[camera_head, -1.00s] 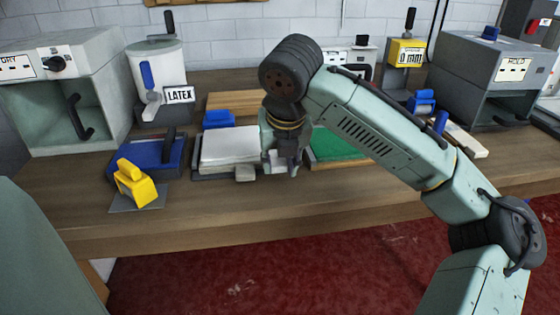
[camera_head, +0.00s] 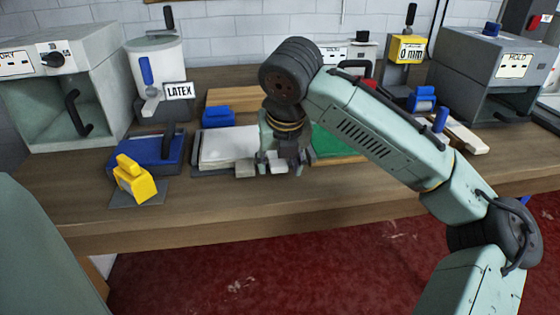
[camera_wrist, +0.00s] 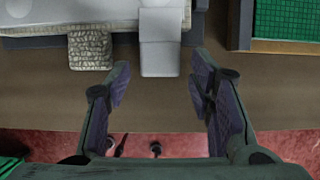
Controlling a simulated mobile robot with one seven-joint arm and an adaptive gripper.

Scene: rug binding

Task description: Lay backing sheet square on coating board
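A white sheet (camera_head: 228,145) lies on a dark tray (camera_head: 205,172) left of my gripper. In the wrist view the sheet's near edge (camera_wrist: 40,14) shows at top left, with a woven grey-beige tab (camera_wrist: 90,48) and a smooth white tab (camera_wrist: 161,45) hanging toward me. My gripper (camera_head: 283,165) is open and empty. In the wrist view its fingertips (camera_wrist: 160,75) stand apart, just short of the white tab. A green gridded board with a wooden edge (camera_head: 335,146) lies to the right, partly hidden by my arm. I cannot tell which board is the coating board.
A blue tray (camera_head: 145,152) and a yellow tool (camera_head: 134,182) stand on the left. A latex pot (camera_head: 157,75), a bare wooden board (camera_head: 232,97) and a blue block (camera_head: 218,117) lie behind. Grey box machines flank the bench. The front bench strip (camera_head: 220,208) is clear.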

